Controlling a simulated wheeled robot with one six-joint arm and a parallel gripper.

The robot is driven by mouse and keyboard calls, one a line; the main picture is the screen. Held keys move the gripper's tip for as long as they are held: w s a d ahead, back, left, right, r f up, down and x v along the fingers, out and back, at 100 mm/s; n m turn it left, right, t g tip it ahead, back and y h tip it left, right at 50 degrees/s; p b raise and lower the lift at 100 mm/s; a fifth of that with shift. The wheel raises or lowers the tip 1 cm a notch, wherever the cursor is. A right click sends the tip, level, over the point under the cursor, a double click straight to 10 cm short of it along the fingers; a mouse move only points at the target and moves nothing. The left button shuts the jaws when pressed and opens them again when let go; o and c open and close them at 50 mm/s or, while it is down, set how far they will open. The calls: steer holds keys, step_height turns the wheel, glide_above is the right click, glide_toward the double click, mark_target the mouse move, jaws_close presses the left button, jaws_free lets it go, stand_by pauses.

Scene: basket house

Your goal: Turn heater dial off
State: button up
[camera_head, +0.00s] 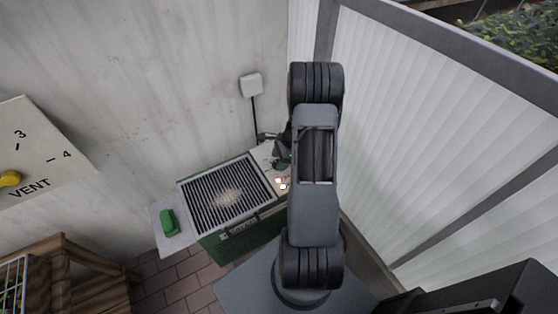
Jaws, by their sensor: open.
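The green heater (240,236) stands against the wall, with a dark slatted grille on top that glows pale in the middle. A light control panel (260,156) is at its right end, with small lit red-white spots near its front. A small dark green part shows on this panel beside my arm; I cannot tell for sure whether it is the dial. My gripper (274,141) is mostly hidden behind my arm. Its dark end shows over the back of the panel, open, with nothing seen in it. Whether it touches anything cannot be told.
A light side shelf (158,233) with a green object (168,221) is at the heater's left. A white wall box (251,84) has a black cable running down. A VENT panel (35,150) with a yellow knob is at left, above wooden furniture (75,282). Ribbed translucent panels (430,120) close off the right.

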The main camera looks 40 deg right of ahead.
steer(key=shift+a+f, duration=0.15)
steer(key=shift+f, duration=0.25)
steer(key=shift+c, duration=0.4)
steer(key=c, duration=0.8)
steer(key=shift+c, duration=0.2)
steer(key=shift+w+n, duration=0.1)
steer(key=shift+n, duration=0.2)
steer(key=n+g+b, duration=0.1)
steer(key=n+g, duration=0.1)
steer(key=n, duration=0.3)
steer(key=shift+w+n, duration=0.1)
steer(key=shift+n, duration=0.2)
steer(key=n+g, duration=0.1)
steer(key=n, duration=0.1)
steer(key=n+g+b, duration=0.1)
steer(key=n, duration=0.2)
steer(key=shift+n+g, duration=0.3)
steer(key=shift+h, duration=0.3)
